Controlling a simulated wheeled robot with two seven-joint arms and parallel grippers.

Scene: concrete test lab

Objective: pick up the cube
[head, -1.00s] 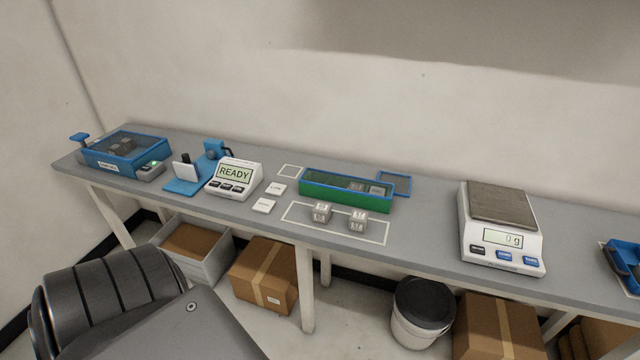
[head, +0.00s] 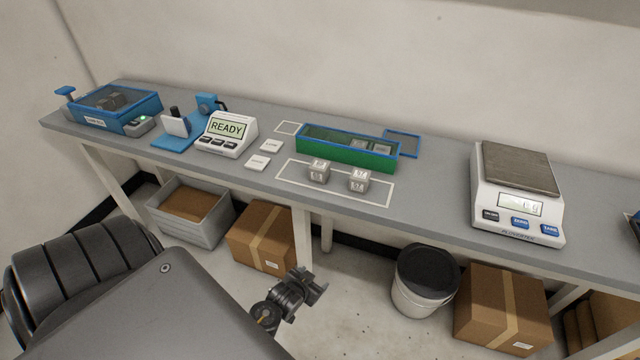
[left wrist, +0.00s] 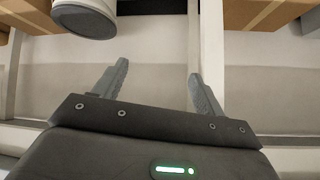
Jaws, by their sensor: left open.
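Two grey cubes stand side by side inside a white outlined rectangle on the bench: a left cube (head: 319,171) and a right cube (head: 358,180). More grey cubes (head: 367,146) lie inside the green and blue tray (head: 340,160) behind them. My left gripper (head: 314,284) is below and in front of the bench edge, well apart from the cubes. In the left wrist view its two fingers (left wrist: 157,82) are spread with nothing between them. My right gripper is in neither view.
A scale (head: 517,195) stands to the right on the bench (head: 430,213). A READY display (head: 227,133) and a blue lidded box (head: 117,105) stand to the left. Cartons (head: 262,236) and a lidded bucket (head: 424,280) are under the bench. Bench space between outline and scale is clear.

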